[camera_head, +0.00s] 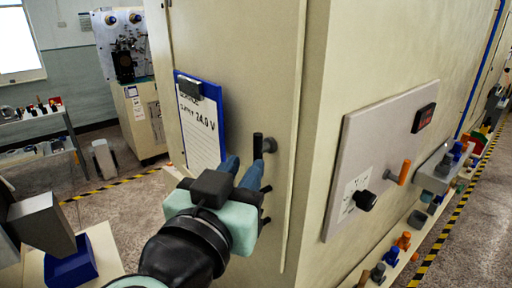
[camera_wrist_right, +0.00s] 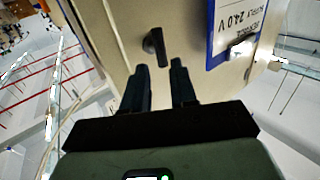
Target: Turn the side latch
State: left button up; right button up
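The side latch (camera_head: 258,146) is a black upright handle on a round grey hub, on the side face of the beige cabinet (camera_head: 270,60). In the right wrist view the latch (camera_wrist_right: 155,45) lies just beyond my fingertips. My right gripper (camera_head: 241,168) is just below and left of the latch in the head view. Its two blue fingers are apart, with nothing visible between them in the wrist view (camera_wrist_right: 159,70). I see no contact with the latch.
A blue clipboard (camera_head: 200,120) reading 24.0 V hangs left of the latch. A grey panel (camera_head: 375,160) with a black knob and orange handle is on the adjoining face. A blue box (camera_head: 72,264) stands lower left.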

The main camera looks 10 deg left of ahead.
aim_at(257, 150)
jog(key=w, duration=0.6)
jog(key=shift+w+d+p, duration=0.1)
jog(key=shift+d+p, duration=0.1)
jog(key=shift+p, duration=0.15)
grip_shut()
